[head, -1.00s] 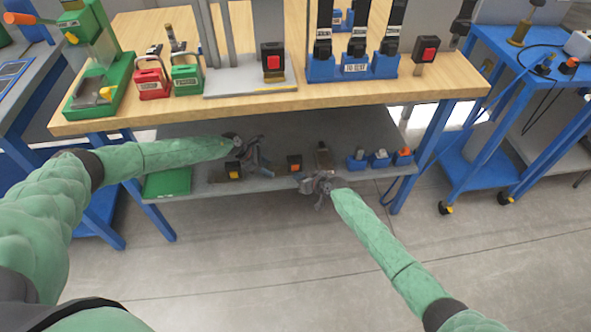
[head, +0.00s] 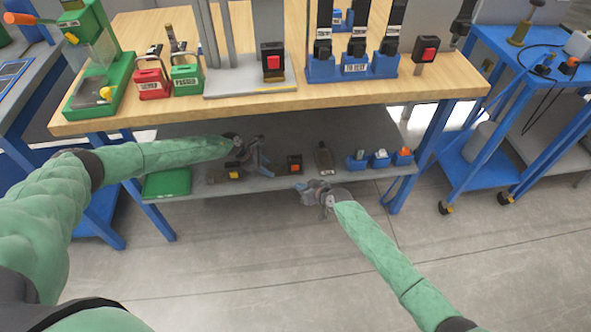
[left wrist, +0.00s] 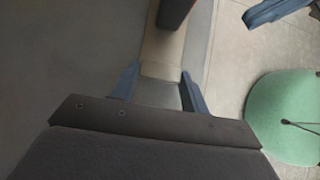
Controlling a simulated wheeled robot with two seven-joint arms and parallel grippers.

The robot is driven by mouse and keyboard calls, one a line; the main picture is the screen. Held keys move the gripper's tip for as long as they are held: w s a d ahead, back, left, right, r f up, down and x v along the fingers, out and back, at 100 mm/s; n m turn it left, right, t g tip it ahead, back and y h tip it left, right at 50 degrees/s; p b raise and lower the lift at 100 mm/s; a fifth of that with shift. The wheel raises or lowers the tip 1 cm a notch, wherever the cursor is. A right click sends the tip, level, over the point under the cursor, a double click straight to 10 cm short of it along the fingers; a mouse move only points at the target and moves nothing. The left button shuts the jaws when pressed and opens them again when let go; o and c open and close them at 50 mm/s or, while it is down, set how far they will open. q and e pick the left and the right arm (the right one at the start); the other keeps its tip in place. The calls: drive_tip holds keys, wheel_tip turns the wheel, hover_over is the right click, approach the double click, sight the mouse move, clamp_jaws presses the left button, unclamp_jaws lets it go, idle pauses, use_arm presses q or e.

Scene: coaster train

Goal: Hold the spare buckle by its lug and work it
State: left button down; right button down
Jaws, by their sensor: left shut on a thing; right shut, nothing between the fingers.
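The spare buckle (head: 295,162), a dark block with an orange-red button, sits on the grey lower shelf. My left gripper (head: 263,164) reaches in low over the shelf from the left. In the left wrist view its blue-grey fingers (left wrist: 159,86) close around a grey part, seemingly the lug; the fingers hide much of it. The buckle's dark, red-edged body (left wrist: 176,12) is cut off at that view's top. My right gripper (head: 308,189) is shut and empty, just in front of the shelf's front edge, apart from the buckle. A metal tongue piece (head: 323,157) lies on the shelf to the buckle's right.
A buckle with a yellow button (head: 234,172) lies left of my left fingers, and a green tray (head: 167,183) further left. Several small blue holders (head: 379,158) stand at the shelf's right. The wooden bench top (head: 230,112) overhangs the shelf. Floor in front is clear.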

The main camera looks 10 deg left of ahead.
use_arm(q)
drive_tip(key=c, duration=0.6)
unclamp_jaws()
drive_tip(key=shift+c, duration=0.2)
drive_tip(key=v, duration=0.6)
drive_tip(key=shift+a+r, duration=0.2)
drive_tip(key=shift+a, duration=0.05)
drive_tip(key=shift+s+a+r, duration=0.1)
drive_tip(key=shift+a+r, duration=0.05)
drive_tip(key=shift+r, duration=0.1)
drive_tip(key=s+d+p, duration=0.4)
drive_tip(key=s+p, duration=0.6)
drive_tip(key=s, duration=0.3)
drive_tip(key=shift+s, duration=0.2)
drive_tip(key=shift+a, duration=0.1)
